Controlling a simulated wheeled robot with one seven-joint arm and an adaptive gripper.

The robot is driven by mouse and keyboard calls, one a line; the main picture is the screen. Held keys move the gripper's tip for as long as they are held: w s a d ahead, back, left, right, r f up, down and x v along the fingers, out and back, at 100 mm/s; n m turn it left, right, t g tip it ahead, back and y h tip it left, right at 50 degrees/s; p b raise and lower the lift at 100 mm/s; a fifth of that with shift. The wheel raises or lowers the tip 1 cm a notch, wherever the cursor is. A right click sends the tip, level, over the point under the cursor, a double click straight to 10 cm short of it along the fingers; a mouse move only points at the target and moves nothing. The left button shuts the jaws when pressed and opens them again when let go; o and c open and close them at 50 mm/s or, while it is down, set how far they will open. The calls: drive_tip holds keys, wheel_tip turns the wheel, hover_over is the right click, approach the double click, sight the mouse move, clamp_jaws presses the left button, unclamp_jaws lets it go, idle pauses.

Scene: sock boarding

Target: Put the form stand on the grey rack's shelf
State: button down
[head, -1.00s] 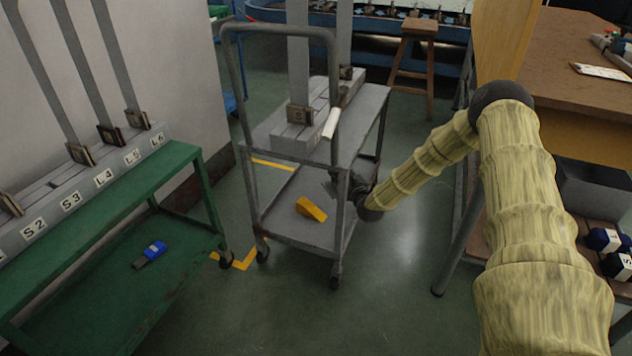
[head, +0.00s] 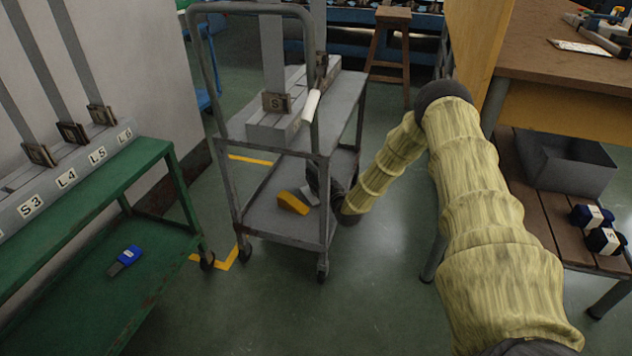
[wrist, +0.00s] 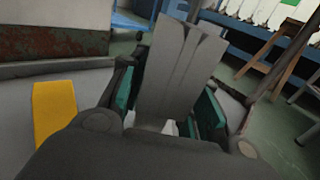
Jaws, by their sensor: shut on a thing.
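My gripper (head: 314,184) is at the right side of the grey rack (head: 277,222), just above its lower shelf and partly behind a rack post. In the wrist view, my gripper (wrist: 170,112) is shut on a grey slotted piece (wrist: 180,70), which I take to be the form stand. It sits between the teal finger pads. A light grey part of it (head: 310,195) shows by the fingers in the head view. I cannot tell whether it touches the shelf.
A yellow block (head: 293,203) lies on the lower shelf, left of my gripper; it also shows in the wrist view (wrist: 54,110). The rack's top carries a grey slotted base (head: 270,128) with tall boards. A green bench (head: 150,158) stands left, a brown workbench (head: 545,75) right.

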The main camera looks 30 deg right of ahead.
drive_tip(key=shift+f, duration=0.5)
drive_tip(key=shift+f, duration=0.1)
drive_tip(key=c, duration=1.1)
unclamp_jaws()
drive_tip(key=shift+o, duration=0.2)
drive_tip(key=s+p, duration=0.1)
drive_tip(key=s, duration=0.3)
drive_tip(key=s+p, duration=0.1)
drive_tip(key=s, duration=0.3)
drive_tip(key=s+a+p, duration=0.1)
drive_tip(key=s+p, duration=0.1)
drive_tip(key=s, duration=0.2)
